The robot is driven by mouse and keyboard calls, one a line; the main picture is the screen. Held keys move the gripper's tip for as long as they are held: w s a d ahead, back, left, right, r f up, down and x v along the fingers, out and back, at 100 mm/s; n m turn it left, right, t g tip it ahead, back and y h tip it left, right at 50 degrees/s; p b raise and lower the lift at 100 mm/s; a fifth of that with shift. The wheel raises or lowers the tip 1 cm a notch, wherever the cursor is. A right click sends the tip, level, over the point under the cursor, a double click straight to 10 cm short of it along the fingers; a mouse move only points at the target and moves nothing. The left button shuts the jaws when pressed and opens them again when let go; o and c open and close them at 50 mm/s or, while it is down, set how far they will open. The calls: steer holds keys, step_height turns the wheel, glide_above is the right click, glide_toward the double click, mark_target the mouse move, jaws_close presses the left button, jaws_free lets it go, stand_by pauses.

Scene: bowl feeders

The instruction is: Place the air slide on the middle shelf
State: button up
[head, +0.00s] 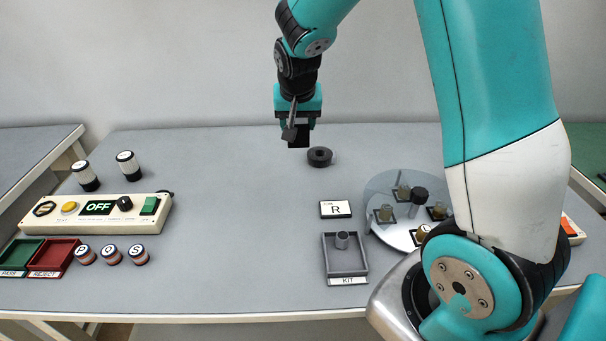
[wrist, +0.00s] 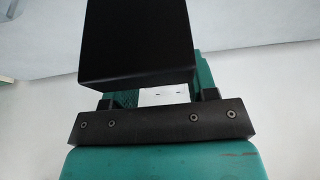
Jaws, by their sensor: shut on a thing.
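My gripper (head: 298,122) hangs above the back middle of the grey table in the head view. It is shut on a black block (head: 299,139), held clear of the tabletop as far as I can tell. In the wrist view the black block (wrist: 137,42) fills the upper middle, in front of my gripper (wrist: 160,97). Its far side is hidden. I cannot tell from its look whether this block is the air slide. No middle shelf shows in either view.
A black ring (head: 319,157) lies just below and right of the block. A control panel (head: 97,212) reading OFF, red and green trays (head: 52,259) and striped cylinders (head: 111,254) stand left. A KIT tray (head: 346,278) and round plate (head: 380,192) are right. The table's centre is clear.

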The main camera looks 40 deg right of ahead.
mark_target(297, 192)
step_height(297, 192, down, 20)
steer(key=shift+w+r+p, duration=0.1)
steer(key=shift+w+p, duration=0.05)
steer(key=shift+p, duration=0.5)
steer(key=shift+f, duration=0.2)
steer(key=o, duration=1.2)
steer(key=shift+r, duration=0.1)
